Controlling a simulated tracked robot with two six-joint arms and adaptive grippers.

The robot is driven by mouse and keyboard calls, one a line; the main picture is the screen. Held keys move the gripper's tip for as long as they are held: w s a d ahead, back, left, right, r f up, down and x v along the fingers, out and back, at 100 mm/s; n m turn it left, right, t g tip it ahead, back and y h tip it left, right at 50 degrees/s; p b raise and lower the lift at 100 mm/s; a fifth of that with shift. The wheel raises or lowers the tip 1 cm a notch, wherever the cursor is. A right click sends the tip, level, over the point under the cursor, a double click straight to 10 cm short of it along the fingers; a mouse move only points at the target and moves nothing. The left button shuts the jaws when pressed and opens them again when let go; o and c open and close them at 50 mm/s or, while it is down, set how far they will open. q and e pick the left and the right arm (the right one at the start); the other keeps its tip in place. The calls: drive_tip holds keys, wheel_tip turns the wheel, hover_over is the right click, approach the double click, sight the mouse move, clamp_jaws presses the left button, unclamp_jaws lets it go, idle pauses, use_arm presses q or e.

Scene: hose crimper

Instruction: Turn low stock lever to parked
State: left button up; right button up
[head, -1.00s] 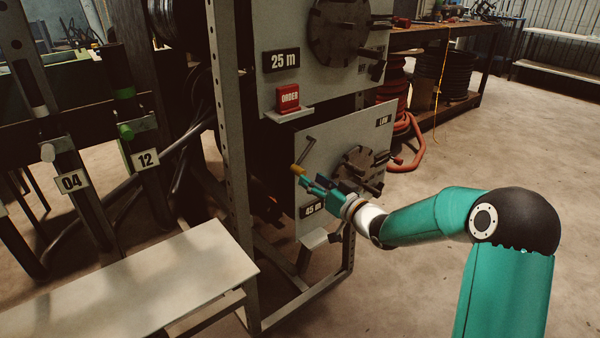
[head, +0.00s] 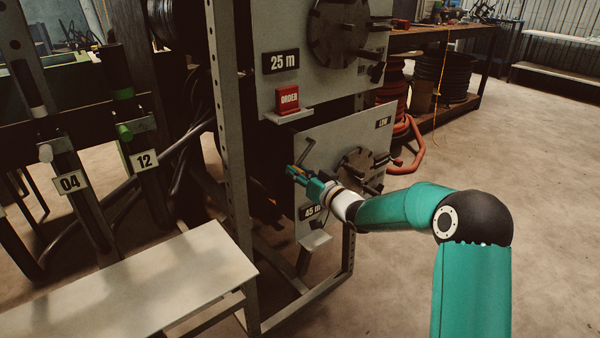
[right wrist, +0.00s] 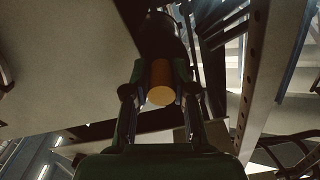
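The low stock lever (head: 306,151) is a thin dark bent rod on the left side of the lower grey panel (head: 335,140), the one with the "LOW" and "45 m" labels. Its orange cylindrical grip (right wrist: 160,88) shows end-on in the right wrist view. My right gripper (head: 293,171) is at the lever's lower end in the head view. In the right wrist view its two fingers (right wrist: 160,78) lie close along both sides of the orange grip and appear shut on it. The fingers largely cover the grip in the head view. My left gripper is not in view.
A dark round hub (head: 358,166) with pegs sits on the panel just right of my gripper. A red "ORDER" block (head: 288,100) is above on a small ledge. A rack post (head: 229,150) stands left, with a pale bench (head: 130,285) in front. The floor at right is clear.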

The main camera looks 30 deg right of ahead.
clamp_jaws()
drive_tip(key=d+n+b, duration=0.1)
drive_tip(key=n, duration=0.1)
drive_tip(key=d+f+n+b, duration=0.1)
drive_tip(key=b, duration=0.1)
drive_tip(key=shift+w+f+n, duration=0.1)
drive_tip(key=shift+f+n, duration=0.2)
drive_tip(key=shift+n, duration=0.1)
drive_tip(key=o, duration=0.8)
unclamp_jaws()
drive_tip(key=shift+c, duration=0.2)
